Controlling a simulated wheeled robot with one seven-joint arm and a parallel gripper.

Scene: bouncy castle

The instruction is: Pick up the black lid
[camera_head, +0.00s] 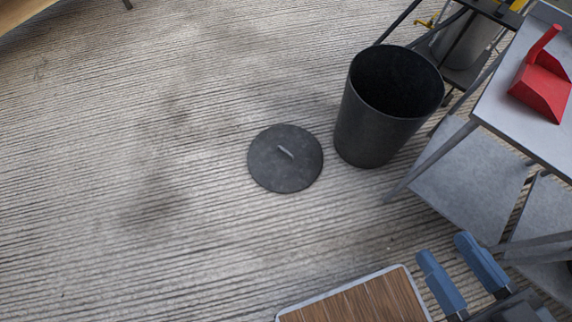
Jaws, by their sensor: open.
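The black lid (270,168) is a round, dark disc with a small light bar handle (285,152) on top. It lies flat on the ridged floor, left of a tall black bin. My gripper (451,268) is at the lower right, with two blue fingers spread apart and nothing between them. It is well away from the lid, below and to the right of it in the picture.
The open black bin (372,138) stands close to the lid's right side. A grey metal table (500,105) with a red dustpan (543,85) fills the right. A wooden-topped board (355,300) with a pale rim is at the bottom. The floor left of the lid is clear.

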